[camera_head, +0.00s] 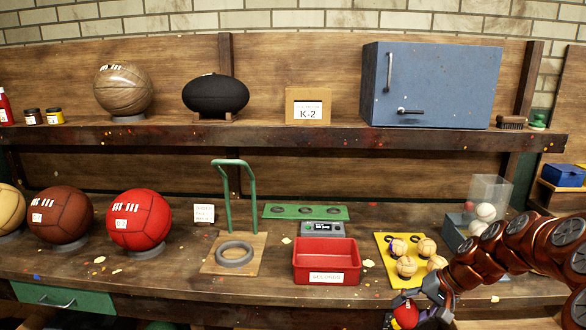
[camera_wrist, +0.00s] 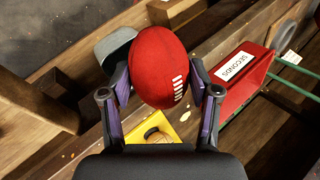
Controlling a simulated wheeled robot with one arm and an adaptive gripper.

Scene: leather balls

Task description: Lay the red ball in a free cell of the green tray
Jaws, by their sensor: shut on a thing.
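A small red ball with white laces (camera_wrist: 158,66) is held between the two fingers of my gripper (camera_wrist: 160,85) in the wrist view. In the head view the ball (camera_head: 405,316) shows at the bottom edge, in my gripper (camera_head: 408,308), low in front of the bench and partly cut off. The green tray (camera_head: 266,211) lies at the back of the bench, left of my gripper. Its dark round cells look empty from here. It cannot be made out clearly in the wrist view.
A red bin labelled SECONDS (camera_wrist: 234,94) and a yellow tray (camera_head: 384,252) with several tan balls lie between my gripper and the green tray. A green post (camera_head: 252,190) and ring stand left of the bin. A small scale (camera_head: 323,229) sits before the green tray. A shelf (camera_head: 270,135) overhangs behind.

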